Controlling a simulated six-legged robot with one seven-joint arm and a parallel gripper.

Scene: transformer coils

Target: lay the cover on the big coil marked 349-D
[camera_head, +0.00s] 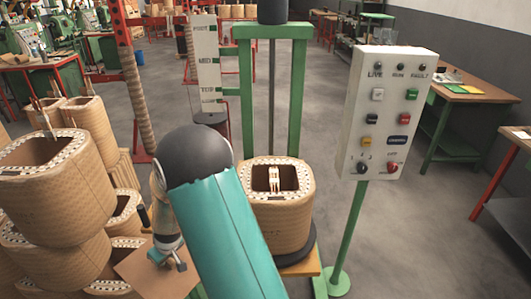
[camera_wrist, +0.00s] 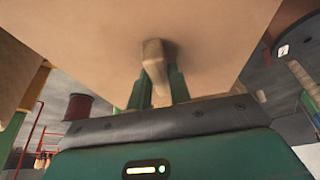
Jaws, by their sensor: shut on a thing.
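My gripper (camera_head: 170,258) is at the lower left of the head view, pointing down. It is shut on the handle of the cover (camera_head: 143,274), a flat tan square board held level beside the stacked coils. In the wrist view the cover (camera_wrist: 190,25) fills the top, and its pale handle (camera_wrist: 155,65) sits between the green fingers. A big tan coil (camera_head: 282,222) with an open square middle stands under the green press frame. Other big coils (camera_head: 50,190) are stacked at the left. I cannot read 349-D on any coil.
A white control panel (camera_head: 385,110) on a green post stands right of the press. A white scale board marked MID (camera_head: 206,65) stands left of it. Workbenches (camera_head: 460,95) line the right side. The floor (camera_head: 415,235) between panel and benches is clear.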

